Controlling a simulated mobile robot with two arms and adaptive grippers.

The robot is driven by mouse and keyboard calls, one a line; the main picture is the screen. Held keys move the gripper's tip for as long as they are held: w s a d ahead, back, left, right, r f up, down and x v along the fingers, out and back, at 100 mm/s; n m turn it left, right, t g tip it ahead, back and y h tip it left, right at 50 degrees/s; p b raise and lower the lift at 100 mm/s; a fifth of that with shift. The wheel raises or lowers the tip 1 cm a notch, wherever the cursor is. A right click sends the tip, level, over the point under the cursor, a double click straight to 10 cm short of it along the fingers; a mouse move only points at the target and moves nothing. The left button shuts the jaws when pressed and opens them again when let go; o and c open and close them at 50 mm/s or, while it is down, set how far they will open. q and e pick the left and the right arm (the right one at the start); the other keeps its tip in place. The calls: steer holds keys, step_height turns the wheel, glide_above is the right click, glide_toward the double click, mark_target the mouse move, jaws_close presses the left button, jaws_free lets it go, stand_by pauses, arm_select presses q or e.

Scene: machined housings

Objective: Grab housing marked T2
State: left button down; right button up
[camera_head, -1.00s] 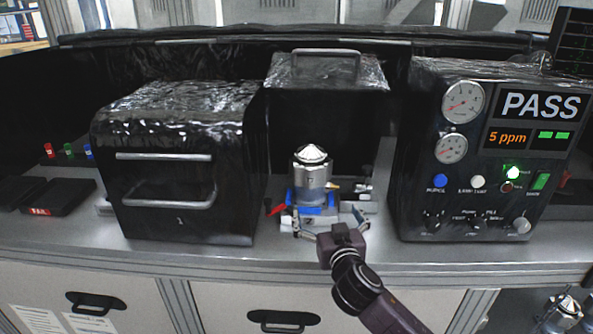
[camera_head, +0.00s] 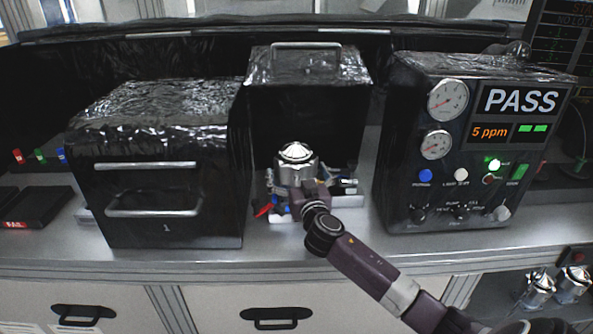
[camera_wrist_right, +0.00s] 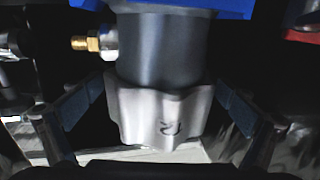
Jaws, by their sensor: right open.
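A silver housing (camera_head: 296,165) with a cone-shaped top stands upright in a fixture with blue parts (camera_head: 280,207), in front of the dark open test chamber. In the right wrist view the housing (camera_wrist_right: 158,112) shows a grey cylinder and a silver lobed part with a dark mark like a "2"; no T is readable. My right gripper (camera_head: 312,190) is at the housing's front. In the wrist view its fingers (camera_wrist_right: 160,105) are open, one on each side of the silver part, with dark gaps visible. Contact cannot be told. My left gripper is not in view.
A black box marked 1 (camera_head: 160,170) stands left, and a gauge panel showing PASS (camera_head: 520,101) stands right. A brass fitting (camera_wrist_right: 85,43) sticks out beside the cylinder. Two more housings (camera_head: 538,288) (camera_head: 573,282) sit lower right. The bench front edge is clear.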

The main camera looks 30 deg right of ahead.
steer(key=c, duration=2)
steer(key=shift+r, duration=0.4)
steer(key=shift+c, duration=0.6)
steer(key=shift+w+d, duration=0.1)
